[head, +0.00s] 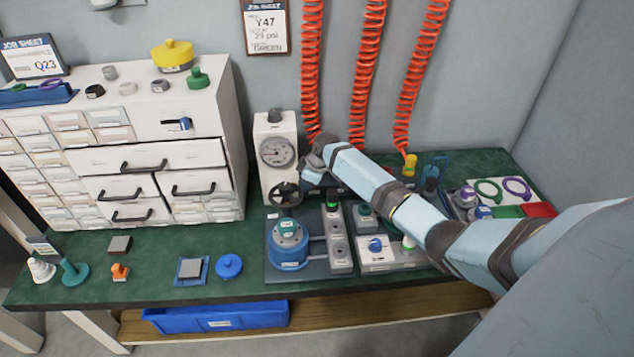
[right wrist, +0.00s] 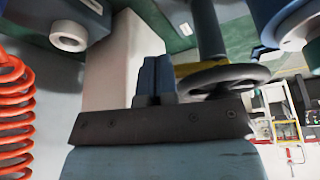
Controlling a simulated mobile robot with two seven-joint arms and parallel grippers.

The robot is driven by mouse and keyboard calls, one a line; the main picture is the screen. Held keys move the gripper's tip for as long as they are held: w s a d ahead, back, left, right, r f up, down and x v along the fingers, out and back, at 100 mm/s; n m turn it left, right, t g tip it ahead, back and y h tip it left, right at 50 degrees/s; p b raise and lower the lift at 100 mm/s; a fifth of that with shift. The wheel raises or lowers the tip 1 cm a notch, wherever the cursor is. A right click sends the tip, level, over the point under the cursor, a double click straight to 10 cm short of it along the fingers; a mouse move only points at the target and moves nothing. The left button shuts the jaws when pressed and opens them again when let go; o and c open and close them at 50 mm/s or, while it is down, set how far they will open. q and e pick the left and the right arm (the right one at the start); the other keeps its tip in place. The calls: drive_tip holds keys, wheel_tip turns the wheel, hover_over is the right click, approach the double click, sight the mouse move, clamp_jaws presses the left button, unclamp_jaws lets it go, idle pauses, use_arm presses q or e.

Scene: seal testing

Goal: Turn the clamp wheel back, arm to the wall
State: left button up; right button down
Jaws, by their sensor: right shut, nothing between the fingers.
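The black spoked handwheel (head: 286,195) is low on the front of a white unit with a round gauge (head: 277,152). In the right wrist view the wheel (right wrist: 222,80) lies just right of my fingers, partly hidden behind the gripper body. My right gripper (head: 309,178) is beside the wheel, on its right in the head view. In the right wrist view its fingers (right wrist: 157,76) are together with nothing between them. I cannot tell whether they touch the wheel. No clamp arm can be made out. My left gripper is not in view.
Red coiled hoses (head: 311,70) hang behind my right arm. A blue round fixture (head: 288,244) and a grey block with buttons (head: 337,245) stand in front of the gauge unit. A white drawer cabinet (head: 150,160) is to its left. The green bench front left is partly clear.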

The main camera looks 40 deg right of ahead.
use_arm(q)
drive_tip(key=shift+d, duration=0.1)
use_arm(e)
drive_tip(key=shift+w+a, duration=0.35)
drive_tip(key=shift+w, duration=0.1)
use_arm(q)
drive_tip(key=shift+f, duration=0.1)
